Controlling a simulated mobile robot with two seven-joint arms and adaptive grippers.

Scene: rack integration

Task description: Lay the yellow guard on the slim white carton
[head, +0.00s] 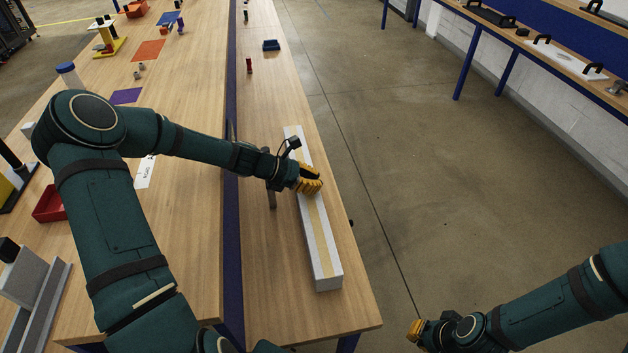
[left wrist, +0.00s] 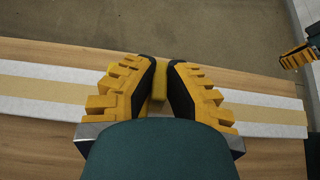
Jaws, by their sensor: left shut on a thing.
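The slim white carton (head: 322,248) lies lengthwise on the narrow wooden bench, with a tan strip along its top. It crosses the left wrist view (left wrist: 40,105) from side to side. My left gripper (head: 311,185) is over the carton's middle part. In the left wrist view its ribbed yellow fingers are shut on the yellow guard (left wrist: 160,82), a small part of which shows between the tips. The fingers hide the rest, and I cannot tell whether the guard touches the carton. My right gripper (head: 415,330) is off to the right over the floor; its opening is unclear.
A dark rod-like item (head: 271,195) stands left of the carton. A red item (head: 249,66) and a blue tray (head: 271,45) are farther along the narrow bench. The wide table (head: 190,240) at left holds several parts. Open floor lies to the right.

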